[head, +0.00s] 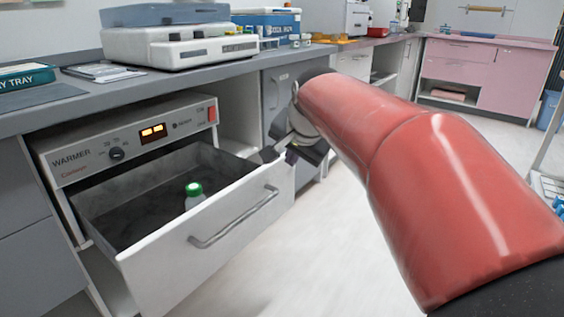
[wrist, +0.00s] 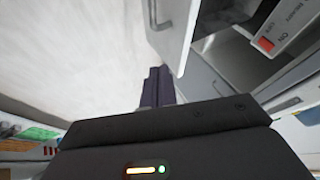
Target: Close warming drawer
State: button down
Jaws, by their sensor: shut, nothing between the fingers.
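The warming drawer (head: 165,255) is pulled well out below the warmer's control panel (head: 130,137). It has a white front with a grey bar handle (head: 234,217), and a bottle with a green cap (head: 194,194) stands inside. My gripper (head: 285,155) is by the right end of the drawer front. Its fingers are shut and empty. In the wrist view the shut dark fingers (wrist: 158,88) point toward the edge of the drawer front (wrist: 174,40). I cannot tell whether they touch it. My red arm covers the area right of the drawer.
The grey counter (head: 235,72) runs above the warmer and carries a white device (head: 180,45) and a blue box (head: 265,25). Grey cabinet fronts flank the warmer. Light floor (head: 300,260) lies open before the drawer. Pink cabinets (head: 490,75) stand at the back right.

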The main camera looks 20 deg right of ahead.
jog(key=b, duration=0.1)
send_near(270, 175)
notch_tip(270, 175, down, 3)
jog(key=d, duration=0.2)
jog(key=shift+w+a+f, duration=0.15)
jog(key=shift+w+a, duration=0.2)
jog(key=shift+w, duration=0.15)
jog(key=shift+w+a+f, duration=0.2)
jog(key=shift+w+a, duration=0.15)
jog(key=shift+w, duration=0.15)
jog(key=shift+w+a, duration=0.3)
jog(key=shift+w, duration=0.05)
